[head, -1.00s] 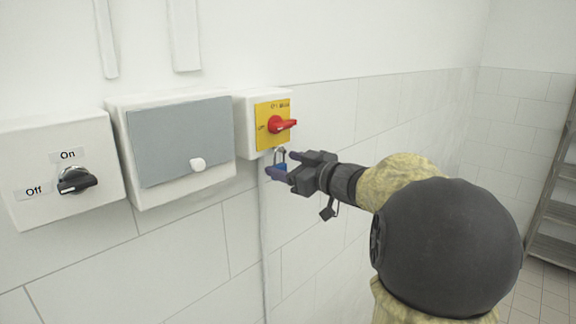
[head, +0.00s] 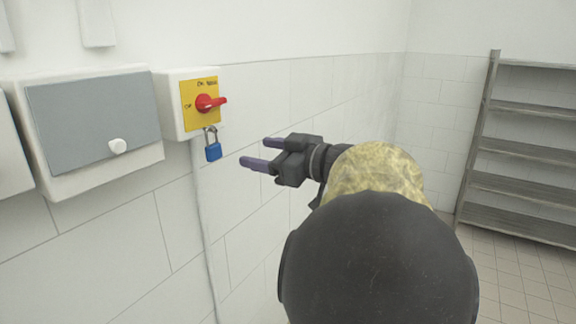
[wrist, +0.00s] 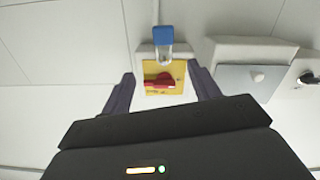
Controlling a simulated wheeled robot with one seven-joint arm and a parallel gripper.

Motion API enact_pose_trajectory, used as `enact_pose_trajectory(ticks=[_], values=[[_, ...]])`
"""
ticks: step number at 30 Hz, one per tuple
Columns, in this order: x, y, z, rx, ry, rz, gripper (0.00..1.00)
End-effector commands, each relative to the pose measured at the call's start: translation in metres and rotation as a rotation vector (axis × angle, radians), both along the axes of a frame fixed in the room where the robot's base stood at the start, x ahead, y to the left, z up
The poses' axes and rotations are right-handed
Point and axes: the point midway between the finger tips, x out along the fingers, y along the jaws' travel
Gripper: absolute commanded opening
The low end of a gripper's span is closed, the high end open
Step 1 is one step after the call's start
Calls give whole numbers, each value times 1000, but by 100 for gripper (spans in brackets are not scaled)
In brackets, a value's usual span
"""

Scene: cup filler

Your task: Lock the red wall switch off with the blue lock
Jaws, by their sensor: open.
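The red switch (head: 207,103) sits on a yellow plate (head: 186,117) on a white wall box. Its handle points sideways to the right in the head view. The blue lock (head: 213,152) hangs by its metal shackle just below the switch, at the plate's lower edge. Whether the shackle is fully closed is too small to tell. My gripper (head: 259,153) is open and empty, to the right of the lock and apart from it. The wrist view shows the red switch (wrist: 160,81) and the blue lock (wrist: 163,36) between and beyond the spread fingers (wrist: 160,88).
A white box with a grey cover (head: 95,115) and white knob is on the wall left of the switch. A metal shelf rack (head: 530,152) stands at the far right. The floor before it is clear.

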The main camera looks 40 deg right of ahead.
Motion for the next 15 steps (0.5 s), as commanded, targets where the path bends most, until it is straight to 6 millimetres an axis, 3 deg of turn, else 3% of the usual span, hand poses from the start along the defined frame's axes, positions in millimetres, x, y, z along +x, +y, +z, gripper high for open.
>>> enact_pose_trajectory(ticks=[7,15], values=[[-41,-15,1,-3,-2,-3,61],[-51,-18,3,-1,-1,0,61]])
